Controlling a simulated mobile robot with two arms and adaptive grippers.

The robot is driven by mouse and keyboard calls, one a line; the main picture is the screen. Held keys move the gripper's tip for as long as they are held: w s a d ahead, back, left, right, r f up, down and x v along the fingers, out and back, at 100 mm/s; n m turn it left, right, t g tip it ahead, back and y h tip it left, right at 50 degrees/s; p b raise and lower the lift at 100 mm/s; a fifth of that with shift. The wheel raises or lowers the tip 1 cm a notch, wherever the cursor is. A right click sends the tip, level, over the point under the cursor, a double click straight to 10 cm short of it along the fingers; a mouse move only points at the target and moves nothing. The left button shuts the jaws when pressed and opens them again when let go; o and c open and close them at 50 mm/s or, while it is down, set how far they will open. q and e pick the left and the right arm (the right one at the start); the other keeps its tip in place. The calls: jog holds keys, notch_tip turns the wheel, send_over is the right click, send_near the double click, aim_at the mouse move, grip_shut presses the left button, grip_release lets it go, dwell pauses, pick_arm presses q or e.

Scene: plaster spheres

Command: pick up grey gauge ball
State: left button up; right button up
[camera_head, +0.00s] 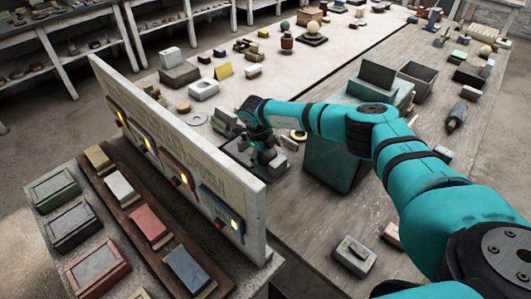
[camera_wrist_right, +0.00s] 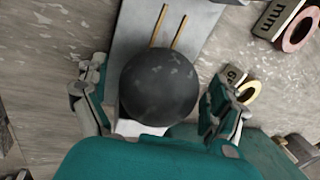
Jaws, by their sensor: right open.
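The grey gauge ball (camera_wrist_right: 160,85) is dark grey with pale worn patches. In the right wrist view it sits on a grey plate (camera_wrist_right: 190,22) with two thin brass rails. My right gripper (camera_wrist_right: 152,92) is open, one finger on each side of the ball, with a visible gap on the left; I cannot tell whether the right finger touches it. In the head view my right gripper (camera_head: 262,146) is low over the workbench, behind the upright board, and I cannot make out the ball there. My left gripper is not in view.
A pale upright board (camera_head: 185,140) with lit gadgets stands close left of my right gripper. A teal block (camera_head: 330,160) stands to its right. A brass-coloured ring (camera_wrist_right: 250,92) lies beside the right finger. Many small blocks crowd the bench (camera_head: 310,225).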

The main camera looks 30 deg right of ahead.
jog(key=c, duration=1.7)
jog(key=shift+r, duration=0.1)
jog(key=shift+w, duration=0.1)
jog(key=shift+c, duration=0.3)
